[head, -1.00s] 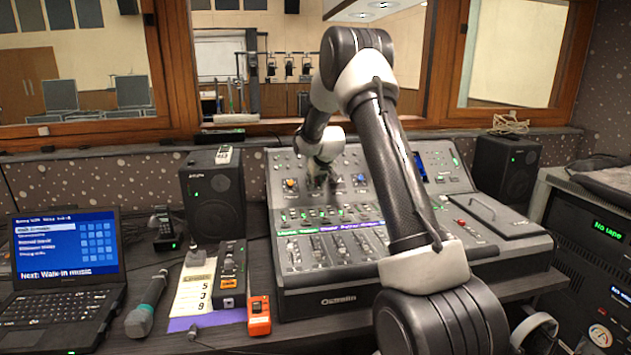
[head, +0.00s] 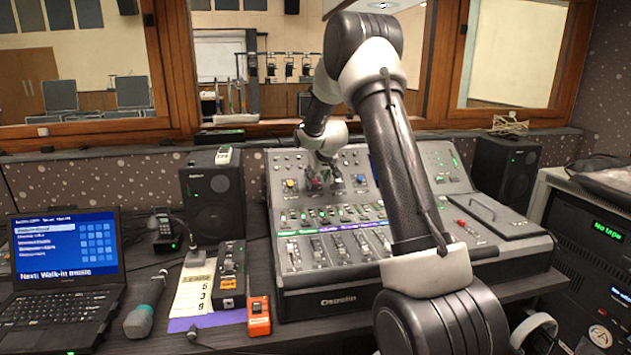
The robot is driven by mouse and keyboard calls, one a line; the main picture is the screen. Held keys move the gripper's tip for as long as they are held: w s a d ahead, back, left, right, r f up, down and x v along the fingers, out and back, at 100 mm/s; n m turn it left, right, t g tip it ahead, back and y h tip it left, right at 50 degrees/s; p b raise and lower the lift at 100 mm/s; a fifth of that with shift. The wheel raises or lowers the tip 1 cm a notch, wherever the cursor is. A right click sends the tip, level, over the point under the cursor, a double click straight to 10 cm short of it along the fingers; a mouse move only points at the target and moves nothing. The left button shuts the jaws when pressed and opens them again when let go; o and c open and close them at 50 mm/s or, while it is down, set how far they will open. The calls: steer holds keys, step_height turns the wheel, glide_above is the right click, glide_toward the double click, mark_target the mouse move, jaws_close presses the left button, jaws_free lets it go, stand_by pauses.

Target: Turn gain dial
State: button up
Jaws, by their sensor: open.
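The mixing console (head: 345,300) stands on the desk, with a row of dials across its sloped upper panel. An orange dial (head: 290,184) is at the left of the row and a blue dial (head: 361,178) is further right. Dark dials lie between them, partly hidden by my gripper. No readable label shows which is the gain dial. My gripper (head: 325,184) is open at the dark dials, pointing down at the panel. It is too small in view to tell whether its fingers touch or surround a dial.
Faders (head: 316,248) and lit buttons sit below the dials. A laptop (head: 65,265), microphone (head: 143,308), black control box (head: 230,275) and orange device (head: 259,315) are at the left. Speakers (head: 213,195) flank the console. A window ledge runs behind.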

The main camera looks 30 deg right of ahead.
steer(key=v, duration=0.9)
steer(key=shift+w, duration=0.1)
steer(key=s+a+f+g, duration=0.1)
steer(key=s+f+g, duration=0.2)
steer(key=s+f, duration=0.35)
steer(key=s+a+r, duration=0.3)
steer(key=s+r, duration=0.1)
steer(key=s, duration=0.8)
steer(key=s+a+r+y, duration=0.1)
steer(key=s+a+r, duration=0.3)
steer(key=s, duration=0.9)
steer(key=s+a+r, duration=0.4)
steer(key=s+r, duration=0.1)
steer(key=s, duration=0.8)
steer(key=shift+n+g+y, duration=0.3)
steer(key=shift+g, duration=0.1)
steer(key=shift+s+d, duration=0.15)
